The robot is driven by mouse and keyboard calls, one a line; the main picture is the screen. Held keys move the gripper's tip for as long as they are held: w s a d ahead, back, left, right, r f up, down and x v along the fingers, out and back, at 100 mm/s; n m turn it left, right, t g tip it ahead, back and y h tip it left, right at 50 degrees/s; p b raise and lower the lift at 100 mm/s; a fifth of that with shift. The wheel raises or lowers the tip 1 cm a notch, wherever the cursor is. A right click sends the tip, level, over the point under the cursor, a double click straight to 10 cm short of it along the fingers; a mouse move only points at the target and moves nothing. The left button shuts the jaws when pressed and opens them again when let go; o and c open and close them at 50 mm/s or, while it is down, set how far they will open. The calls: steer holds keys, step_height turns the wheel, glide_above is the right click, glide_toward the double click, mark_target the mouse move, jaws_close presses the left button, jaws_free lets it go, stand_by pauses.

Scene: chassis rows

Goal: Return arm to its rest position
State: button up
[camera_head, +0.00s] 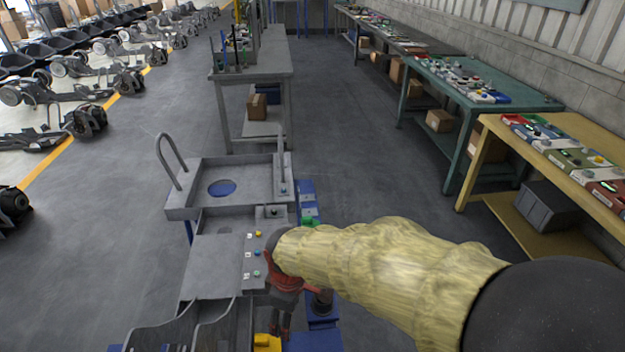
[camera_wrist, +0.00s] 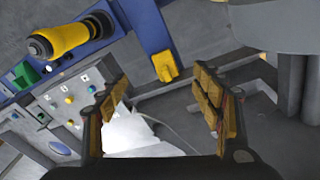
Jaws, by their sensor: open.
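My arm, in a yellowish sleeve, reaches in from the lower right of the head view. It ends over a grey cart (camera_head: 212,262) with a raised tray and a panel of small coloured buttons (camera_head: 256,256). My gripper (camera_wrist: 160,118) shows in the wrist view with its two padded fingers spread apart and nothing between them. The button panel (camera_wrist: 72,98) lies to the left of the fingers there. A yellow and black handle-like part (camera_wrist: 70,42) and a yellow block (camera_wrist: 165,66) on a blue bar lie beyond the fingertips. In the head view the arm mostly hides the gripper.
A teal table (camera_head: 520,100) and a yellow table (camera_head: 590,130) with coloured items stand at the right. A grey workbench (camera_head: 258,70) stands behind the cart. Rows of chassis parts (camera_head: 60,90) fill the left, past a yellow floor line. The floor between (camera_head: 370,150) is clear.

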steer(key=s+d+r+m+t, duration=0.25)
steer(key=d+r+m, duration=0.45)
steer(key=d+r, duration=0.65)
steer(key=s+d+r+m+t, duration=0.1)
steer(key=s+d+r+m, duration=0.2)
steer(key=s+d+m, duration=0.1)
steer(key=s+d+r+m+t+p, duration=0.1)
steer(key=s+d+r+m, duration=0.2)
steer(key=s+d, duration=0.3)
steer(key=shift+d+m+h, duration=0.4)
steer(key=shift+d, duration=0.3)
steer(key=shift+c, duration=1)
